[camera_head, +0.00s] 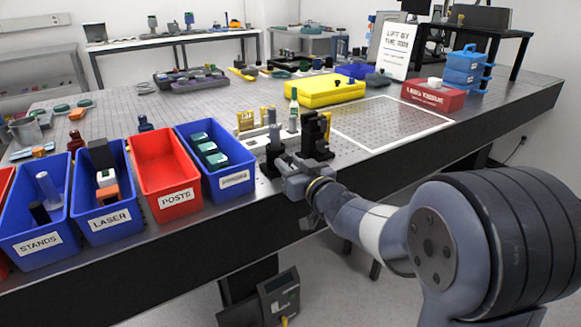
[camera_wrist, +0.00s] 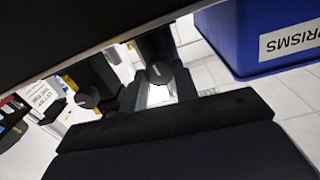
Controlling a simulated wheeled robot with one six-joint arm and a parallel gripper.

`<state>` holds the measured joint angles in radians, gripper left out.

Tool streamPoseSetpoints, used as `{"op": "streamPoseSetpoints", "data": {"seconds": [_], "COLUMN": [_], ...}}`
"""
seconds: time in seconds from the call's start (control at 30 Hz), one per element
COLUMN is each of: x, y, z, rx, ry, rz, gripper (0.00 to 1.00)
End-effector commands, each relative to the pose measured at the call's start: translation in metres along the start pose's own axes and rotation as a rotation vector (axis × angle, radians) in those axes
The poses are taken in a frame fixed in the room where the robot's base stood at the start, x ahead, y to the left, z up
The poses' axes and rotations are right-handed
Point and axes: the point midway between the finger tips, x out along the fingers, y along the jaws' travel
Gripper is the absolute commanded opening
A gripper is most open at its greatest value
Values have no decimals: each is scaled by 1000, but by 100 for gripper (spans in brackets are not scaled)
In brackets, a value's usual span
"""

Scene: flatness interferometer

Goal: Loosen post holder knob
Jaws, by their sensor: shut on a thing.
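A dark post holder (camera_head: 275,143) with a pale post rising from it stands near the front edge of the table. A bulkier black holder (camera_head: 316,130) stands just to its right. My gripper (camera_head: 296,163) is at the table's front edge, low against these holders, and is shut on the knob. The grip itself is hidden behind dark parts in both views. In the wrist view, dark uprights with round knobs (camera_wrist: 160,72) show close by, beyond a wide black bar. I cannot tell how far the held knob is turned.
A blue bin (camera_head: 235,182) of prisms stands directly left of my gripper; its label shows upside down in the wrist view (camera_wrist: 290,40). A red posts bin (camera_head: 160,172) and more blue bins line the front edge. A white-outlined area (camera_head: 390,125) at right is clear.

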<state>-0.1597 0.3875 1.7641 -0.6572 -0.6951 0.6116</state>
Motion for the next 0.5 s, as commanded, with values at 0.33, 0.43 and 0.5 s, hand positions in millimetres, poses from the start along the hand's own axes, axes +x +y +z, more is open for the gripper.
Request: {"op": "streamPoseSetpoints", "data": {"seconds": [0.33, 0.43, 0.5], "x": [0, 0, 0], "y": [0, 0, 0], "z": [4, 4, 4], "rx": [-275, -371, -437], "ry": [11, 14, 17], "rz": [0, -1, -1], "gripper": [6, 6, 6]}}
